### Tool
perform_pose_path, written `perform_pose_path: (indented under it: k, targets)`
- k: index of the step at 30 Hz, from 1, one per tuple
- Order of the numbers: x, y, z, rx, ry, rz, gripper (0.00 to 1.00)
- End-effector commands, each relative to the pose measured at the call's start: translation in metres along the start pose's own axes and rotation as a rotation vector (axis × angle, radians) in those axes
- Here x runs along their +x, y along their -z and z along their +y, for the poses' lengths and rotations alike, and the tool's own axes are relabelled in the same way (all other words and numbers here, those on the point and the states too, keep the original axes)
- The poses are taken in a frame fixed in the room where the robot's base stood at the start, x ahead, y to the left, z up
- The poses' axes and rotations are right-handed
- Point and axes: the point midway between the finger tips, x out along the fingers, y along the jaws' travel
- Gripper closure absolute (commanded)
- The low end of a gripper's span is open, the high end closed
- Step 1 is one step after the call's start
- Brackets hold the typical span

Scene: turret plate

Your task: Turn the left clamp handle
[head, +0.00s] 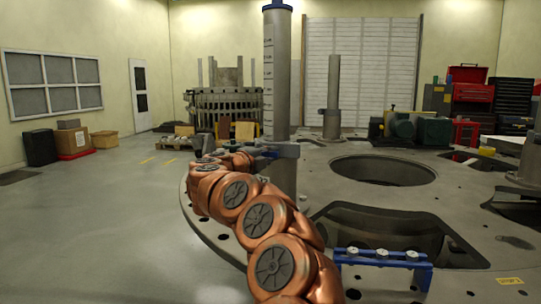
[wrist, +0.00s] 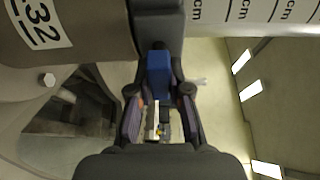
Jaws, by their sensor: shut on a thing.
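The left clamp handle shows in the wrist view as a blue block (wrist: 159,72) on a dark grey clamp piece (wrist: 160,28). My gripper (wrist: 159,95) has one finger on each side of the blue handle and is shut on it. In the head view a tall grey post (head: 277,75) with cm marks and a blue cap stands upright, with the clamp (head: 282,150) around its lower part. My gripper (head: 244,156) is at the left side of this clamp. The handle itself is hidden by my arm in the head view.
The round turret plate (head: 460,215) has large openings, one round (head: 383,170). A blue bracket (head: 382,261) with several bolts stands at its front. A shorter post (head: 332,100) is farther back. Open floor (head: 110,225) lies to the left.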

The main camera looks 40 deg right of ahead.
Motion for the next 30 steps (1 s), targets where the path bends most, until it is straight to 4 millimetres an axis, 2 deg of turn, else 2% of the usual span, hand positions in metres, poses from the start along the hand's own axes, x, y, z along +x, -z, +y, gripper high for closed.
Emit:
perform_pose_path:
  k: [3,4,11,23,26,30]
  targets:
    - [0.0,0.0,0.002,0.0,-0.003,0.001,1.0]
    - [0.0,0.0,0.002,0.0,-0.003,0.001,0.79]
    - [0.0,0.0,0.001,0.0,-0.002,0.0,0.56]
    - [-0.006,-0.001,0.0,0.0,-0.001,-0.001,0.56]
    - [-0.018,-0.002,0.0,0.0,-0.001,-0.005,0.56]
    - [-0.043,-0.002,-0.001,0.001,-0.001,-0.006,0.56]
